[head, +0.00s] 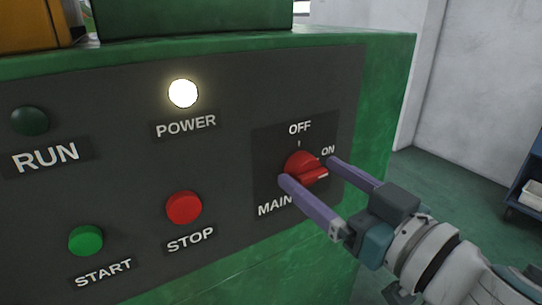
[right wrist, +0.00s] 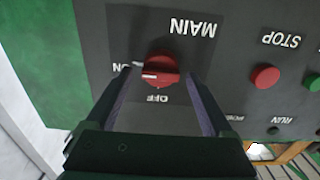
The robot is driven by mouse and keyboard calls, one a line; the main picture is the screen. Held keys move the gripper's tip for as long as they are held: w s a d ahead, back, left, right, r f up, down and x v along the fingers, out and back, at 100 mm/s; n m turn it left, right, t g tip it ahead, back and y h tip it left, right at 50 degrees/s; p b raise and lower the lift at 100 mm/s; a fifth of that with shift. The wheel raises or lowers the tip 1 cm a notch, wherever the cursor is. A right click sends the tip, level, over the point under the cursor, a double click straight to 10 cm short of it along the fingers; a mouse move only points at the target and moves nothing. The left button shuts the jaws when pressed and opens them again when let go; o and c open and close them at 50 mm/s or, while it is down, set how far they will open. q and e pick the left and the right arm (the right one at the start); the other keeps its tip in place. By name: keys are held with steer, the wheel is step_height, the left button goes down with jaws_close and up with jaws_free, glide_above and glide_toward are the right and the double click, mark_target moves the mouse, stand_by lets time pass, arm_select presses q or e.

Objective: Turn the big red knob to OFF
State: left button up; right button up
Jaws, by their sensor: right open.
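The big red knob (head: 303,164) sits on a dark plate marked OFF above, ON at the upper right and MAIN below. Its white mark points to the right, on the ON side. My right gripper (head: 308,170) is open, with one purple finger on each side of the knob. In the right wrist view the knob (right wrist: 161,70) shows upside down, between the finger ends of the gripper (right wrist: 162,80). I cannot tell whether the fingers touch it. My left gripper is not in view.
The dark panel also carries a lit POWER lamp (head: 183,93), a red STOP button (head: 184,208), a green START button (head: 86,241) and a dark RUN lamp (head: 30,121). The green machine side (head: 385,120) ends to the right, with open floor (head: 440,190) beyond.

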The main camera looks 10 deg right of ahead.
steer(key=shift+w+a, duration=0.2)
steer(key=shift+w, duration=0.25)
steer(key=shift+c, duration=0.4)
steer(key=c, duration=1.3)
